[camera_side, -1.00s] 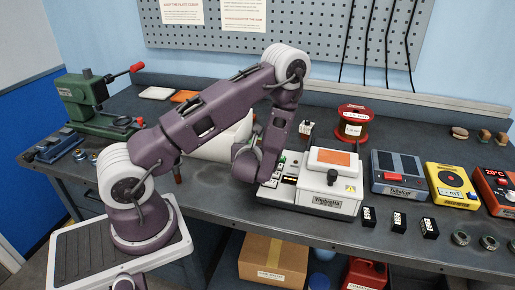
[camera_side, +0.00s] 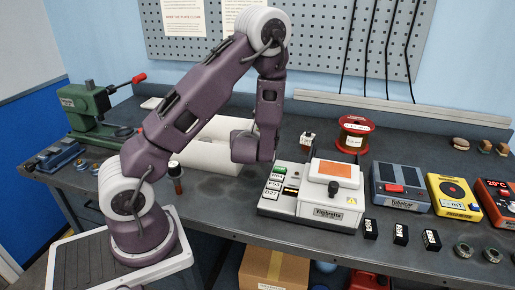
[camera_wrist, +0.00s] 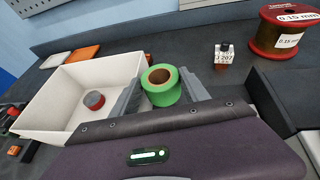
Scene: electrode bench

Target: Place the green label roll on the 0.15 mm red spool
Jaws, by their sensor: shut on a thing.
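The green label roll (camera_wrist: 163,85) sits between the two fingers of my gripper (camera_wrist: 160,92) in the wrist view, with its brown core facing up. My gripper is shut on it. In the side view my gripper (camera_side: 245,150) hangs over the bench between the white bin and the white device, and the roll cannot be made out there. The red spool (camera_side: 354,135) stands upright at the back of the bench, to the right of my gripper. It also shows at the top right of the wrist view (camera_wrist: 285,42), labelled 0.15 mm, apart from the roll.
A white open bin (camera_wrist: 45,100) holds a red-and-grey roll (camera_wrist: 94,99). A small labelled bottle (camera_wrist: 223,55) stands between my gripper and the spool. The white device with an orange top (camera_side: 334,172) stands in front of the spool. Boxed instruments (camera_side: 400,188) are farther right.

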